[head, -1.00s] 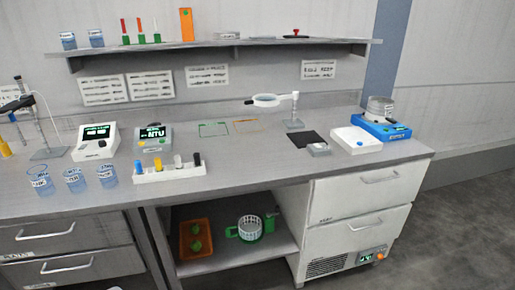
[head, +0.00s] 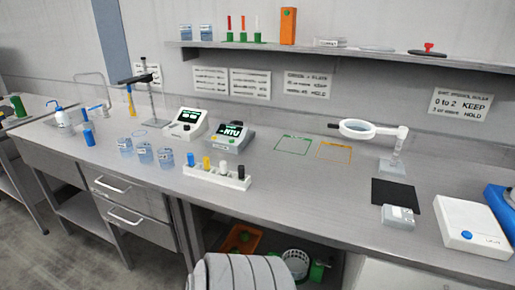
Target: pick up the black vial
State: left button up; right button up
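The black vial (head: 241,173) stands upright at the right end of a white rack (head: 217,180) on the bench. Its lower part is hidden in the rack. The same rack holds a blue vial (head: 194,160), a yellow vial (head: 207,163) and a white vial (head: 223,168), in a row to its left. Neither of my grippers is in view.
Glass beakers (head: 145,153) stand left of the rack. A meter (head: 233,139) stands behind it. A magnifier (head: 371,130), black mat (head: 396,195) and white scale (head: 474,226) are to the right. Bench between rack and mat is clear. A shelf (head: 330,54) runs above.

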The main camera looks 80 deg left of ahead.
aim_at(240, 168)
jog(key=u, duration=0.55)
jog(key=i, duration=0.85)
jog(key=u, duration=0.85)
